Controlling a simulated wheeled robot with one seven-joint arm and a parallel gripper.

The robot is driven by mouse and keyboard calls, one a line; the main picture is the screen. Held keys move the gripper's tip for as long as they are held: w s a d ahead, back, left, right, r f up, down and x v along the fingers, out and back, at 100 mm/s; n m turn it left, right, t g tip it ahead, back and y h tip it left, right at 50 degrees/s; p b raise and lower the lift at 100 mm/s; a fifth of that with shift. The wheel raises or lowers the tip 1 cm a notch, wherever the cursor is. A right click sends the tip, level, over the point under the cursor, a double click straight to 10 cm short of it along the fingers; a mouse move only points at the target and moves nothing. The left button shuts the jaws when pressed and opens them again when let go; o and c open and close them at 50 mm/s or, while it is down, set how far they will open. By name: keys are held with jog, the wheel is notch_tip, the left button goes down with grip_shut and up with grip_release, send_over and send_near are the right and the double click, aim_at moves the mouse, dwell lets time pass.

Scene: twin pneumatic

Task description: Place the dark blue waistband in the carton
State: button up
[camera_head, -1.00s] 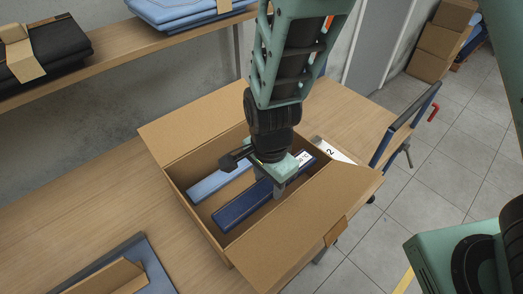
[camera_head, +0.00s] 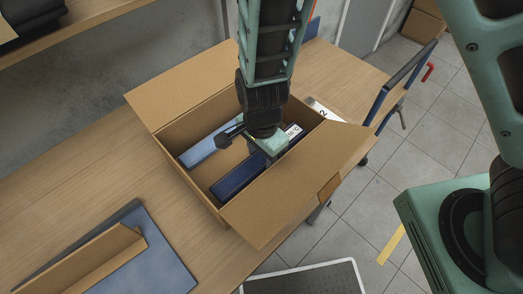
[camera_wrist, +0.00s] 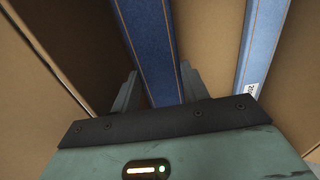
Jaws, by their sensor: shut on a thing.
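The open brown carton (camera_head: 283,207) stands on the wooden table with its flaps folded out. The dark blue waistband (camera_head: 233,180) is a long flat strip with an orange stitch line and a white label at its far end, low inside the carton's right half. My gripper (camera_head: 270,157) reaches down into the carton and is shut on this waistband; the wrist view shows the strip (camera_wrist: 147,45) between the two fingers. A lighter blue waistband (camera_head: 203,150) lies alongside on the left, apart from it. I cannot tell whether the dark strip touches the carton floor.
A shelf (camera_head: 75,35) runs above at the upper left.

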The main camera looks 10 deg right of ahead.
aim_at(261, 158)
jog(key=o, duration=0.7)
notch_tip(261, 158, up, 12)
jog(key=p, duration=0.2)
jog(key=s+d+r+n, duration=0.2)
jog(key=s+r+n, duration=0.1)
jog(key=n, duration=0.3)
jog(key=s+d+r+n, duration=0.3)
jog(key=s+r+n, duration=0.1)
jog(key=n, duration=0.2)
jog(key=s+d+r+n, duration=0.3)
jog(key=s+n, duration=0.1)
jog(key=n, duration=0.3)
jog(key=shift+s+r+y, duration=0.15)
jog(key=shift+y, duration=0.15)
